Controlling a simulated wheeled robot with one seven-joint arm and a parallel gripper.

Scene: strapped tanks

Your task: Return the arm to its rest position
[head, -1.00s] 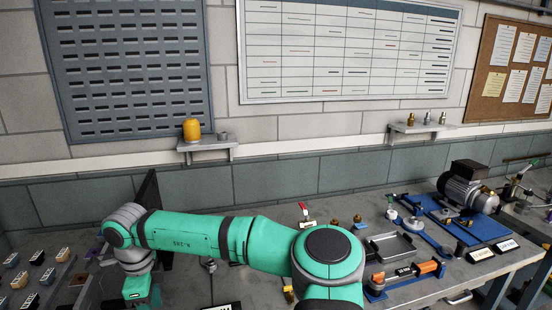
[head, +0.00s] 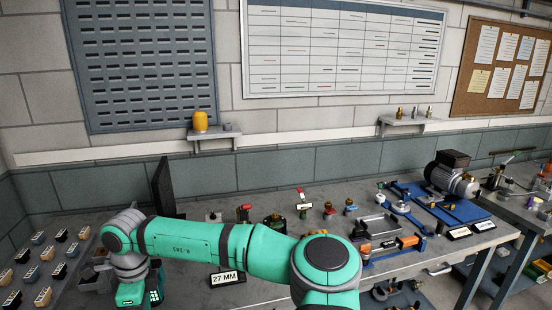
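My green arm (head: 258,252) reaches across the lower middle of the head view, over the workbench (head: 195,285). Its wrist bends down at the left, ending in a green block (head: 132,293) with a small dark keypad. The fingertips of my gripper are out of the picture below, so I see neither the fingers nor anything held. Small tank-like fittings with coloured tops, one red (head: 245,210) and one with a red lever (head: 301,200), stand on the bench behind my arm.
A sign reading 27 MM (head: 227,279) stands on the bench close to my arm. Small labelled blocks (head: 38,270) lie at the left. A dark upright panel (head: 164,188) stands behind my wrist. A blue tray with a motor (head: 452,180) is at the right.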

